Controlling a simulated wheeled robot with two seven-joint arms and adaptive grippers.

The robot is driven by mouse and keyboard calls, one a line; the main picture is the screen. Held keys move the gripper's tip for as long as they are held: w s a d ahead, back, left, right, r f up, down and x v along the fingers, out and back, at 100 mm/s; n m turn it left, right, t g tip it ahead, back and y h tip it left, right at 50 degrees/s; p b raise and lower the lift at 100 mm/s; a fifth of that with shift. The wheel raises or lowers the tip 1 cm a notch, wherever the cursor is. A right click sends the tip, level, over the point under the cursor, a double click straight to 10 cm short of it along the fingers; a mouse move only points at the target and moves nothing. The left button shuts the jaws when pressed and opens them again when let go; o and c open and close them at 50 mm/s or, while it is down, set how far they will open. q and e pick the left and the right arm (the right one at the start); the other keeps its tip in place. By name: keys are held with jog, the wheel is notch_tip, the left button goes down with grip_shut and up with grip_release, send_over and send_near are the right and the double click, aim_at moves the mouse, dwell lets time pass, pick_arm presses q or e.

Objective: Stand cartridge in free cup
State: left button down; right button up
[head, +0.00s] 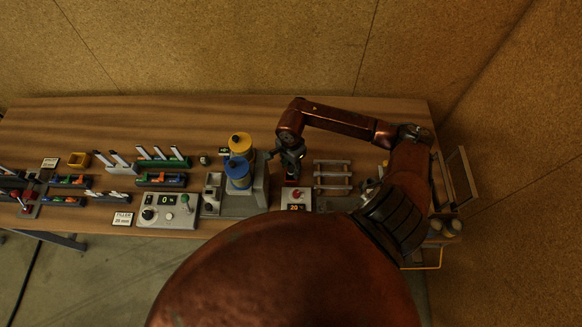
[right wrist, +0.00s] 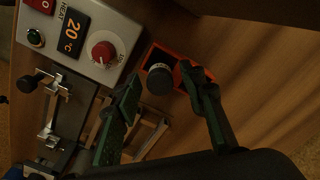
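My right gripper (head: 290,158) points down over the table beside a grey heater box in the head view. In the right wrist view its two green fingers (right wrist: 158,88) are apart. A dark round piece with a grey top (right wrist: 159,79) shows between the fingertips, with a gap on each side. It stands in or over an orange-rimmed holder (right wrist: 150,56). I cannot tell whether this piece is the cartridge or a cup's contents. No cup is clearly recognisable. My left gripper is not in view.
The heater box (head: 296,199) with a red knob is close to the gripper; it also shows in the wrist view (right wrist: 86,38). A grey machine (head: 262,187) carries a yellow cylinder (head: 240,143) and a blue one (head: 238,172). A rack (head: 333,175) stands right. Trays crowd the left.

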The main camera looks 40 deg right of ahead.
jog(key=shift+r+p, duration=0.25)
jog(key=shift+p, duration=0.05)
notch_tip(320, 180, up, 12)
jog(key=b, duration=0.3)
jog(key=shift+f, duration=0.15)
